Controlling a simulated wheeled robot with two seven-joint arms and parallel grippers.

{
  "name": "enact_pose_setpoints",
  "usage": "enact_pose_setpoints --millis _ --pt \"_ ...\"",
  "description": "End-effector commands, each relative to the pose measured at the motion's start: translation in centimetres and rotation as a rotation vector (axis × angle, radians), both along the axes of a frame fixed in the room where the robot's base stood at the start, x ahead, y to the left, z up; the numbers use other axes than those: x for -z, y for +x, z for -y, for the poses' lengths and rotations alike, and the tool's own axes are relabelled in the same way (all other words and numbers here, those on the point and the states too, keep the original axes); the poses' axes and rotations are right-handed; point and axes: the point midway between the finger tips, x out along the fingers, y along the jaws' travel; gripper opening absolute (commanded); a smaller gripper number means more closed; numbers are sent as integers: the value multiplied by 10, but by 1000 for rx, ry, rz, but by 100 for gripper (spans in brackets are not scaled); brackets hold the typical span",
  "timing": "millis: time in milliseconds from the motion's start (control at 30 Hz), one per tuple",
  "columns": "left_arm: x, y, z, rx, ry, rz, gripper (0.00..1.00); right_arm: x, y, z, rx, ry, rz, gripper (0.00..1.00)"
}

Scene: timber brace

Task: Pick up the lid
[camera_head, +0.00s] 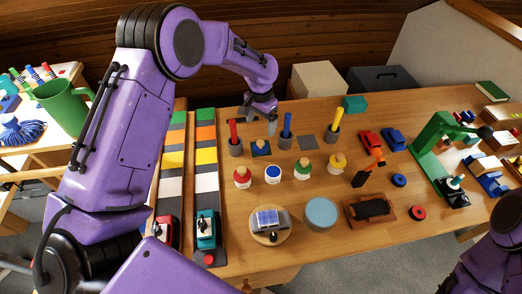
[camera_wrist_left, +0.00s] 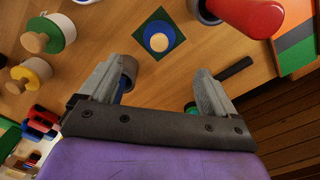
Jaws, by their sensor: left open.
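The likely lid, a small round blue lid with a pale wooden knob (camera_head: 261,146), lies on a dark square pad. In the left wrist view the lid (camera_wrist_left: 158,40) sits on a dark green square, ahead of the fingertips. My left gripper (camera_head: 260,122) is open and empty, behind and above the lid; its two fingers (camera_wrist_left: 160,72) are apart and do not touch it. Several white jars stand in front, with red (camera_head: 242,175), green (camera_head: 303,170) and yellow (camera_head: 337,162) knobbed lids. A jar with a flat blue top (camera_head: 273,174) shows no knob. My right gripper is out of view.
Upright red (camera_head: 234,132), blue (camera_head: 287,126) and yellow (camera_head: 335,121) markers in grey holders flank the lid's pad. A red marker (camera_wrist_left: 245,14) stands close by in the wrist view.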

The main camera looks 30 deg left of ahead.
Motion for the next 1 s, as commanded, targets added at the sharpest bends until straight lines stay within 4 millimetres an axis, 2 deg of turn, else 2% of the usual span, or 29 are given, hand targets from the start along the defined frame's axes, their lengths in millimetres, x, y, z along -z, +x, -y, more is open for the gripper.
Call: enact_pose_setpoints --millis 200,367,500,600,867,1000 --pt "38 -1 1 0 0 -4 90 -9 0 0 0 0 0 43" --pt "55 -1 1 2 0 -4 90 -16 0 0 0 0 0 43" --pt "80 -2 2 1 -1 -5 90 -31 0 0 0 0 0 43" --pt "96 -1 1 0 0 -2 90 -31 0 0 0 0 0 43" --pt "102 -1 1 1 0 0 90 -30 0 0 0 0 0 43" --pt "102 -1 1 1 0 0 45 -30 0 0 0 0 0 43"
